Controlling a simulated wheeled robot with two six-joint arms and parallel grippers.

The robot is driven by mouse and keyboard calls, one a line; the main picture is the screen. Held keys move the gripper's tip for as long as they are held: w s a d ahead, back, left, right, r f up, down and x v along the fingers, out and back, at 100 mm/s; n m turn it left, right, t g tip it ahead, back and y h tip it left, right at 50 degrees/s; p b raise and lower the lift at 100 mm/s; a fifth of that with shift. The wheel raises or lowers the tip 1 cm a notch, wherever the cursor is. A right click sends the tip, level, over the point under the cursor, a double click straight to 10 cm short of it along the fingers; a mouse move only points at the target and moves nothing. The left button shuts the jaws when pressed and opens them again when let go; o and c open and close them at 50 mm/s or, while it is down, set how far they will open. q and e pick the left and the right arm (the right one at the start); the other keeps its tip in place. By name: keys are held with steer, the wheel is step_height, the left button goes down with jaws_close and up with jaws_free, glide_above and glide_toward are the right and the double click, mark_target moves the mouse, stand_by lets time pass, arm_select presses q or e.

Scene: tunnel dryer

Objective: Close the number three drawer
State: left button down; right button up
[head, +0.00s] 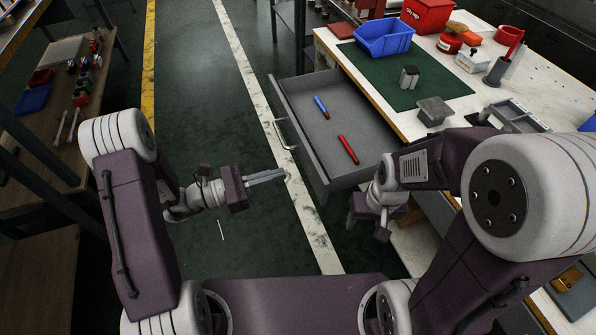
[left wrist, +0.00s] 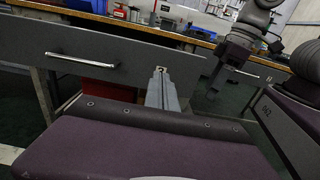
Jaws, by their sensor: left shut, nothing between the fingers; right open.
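A grey drawer (head: 322,185) stands pulled out from the workbench in the head view. A blue pen-like object (head: 321,107) and a red one (head: 348,149) lie inside it. Its front faces left and carries a silver bar handle (head: 284,134). In the left wrist view the drawer front (left wrist: 150,62) and handle (left wrist: 82,61) show at the left and middle.
The workbench (head: 480,92) holds a green mat (head: 395,85), a blue bin (head: 383,38), a red box (head: 428,15) and small tools. A wooden shelf with tools (head: 60,120) stands at the far left.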

mark_target(309, 166)
arm_select(q)
steer(key=b+x, duration=0.1)
steer(key=x, duration=0.5)
steer(key=shift+d, duration=0.2)
arm_select(e)
steer(key=shift+f, duration=0.85)
